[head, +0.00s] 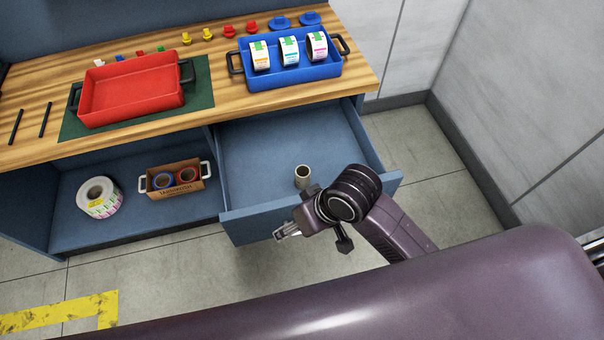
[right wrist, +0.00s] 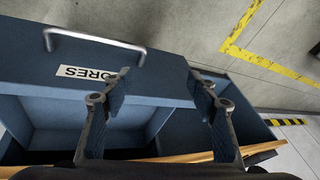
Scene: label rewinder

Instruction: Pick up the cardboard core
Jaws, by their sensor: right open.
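The cardboard core (head: 302,177), a short pale hollow tube, stands upright inside the open blue drawer (head: 250,165), near the drawer's front. That front carries an upside-down CORES label (right wrist: 88,72) and a metal handle (right wrist: 92,38). The core does not show there. My left gripper is not in view.
A wooden worktop (head: 215,117) above the drawer holds a red tray (head: 130,92) and a blue tray (head: 290,77) with label rolls. A shelf left of the drawer holds a label roll (head: 98,196) and a tape box (head: 175,193). The rest of the drawer looks empty.

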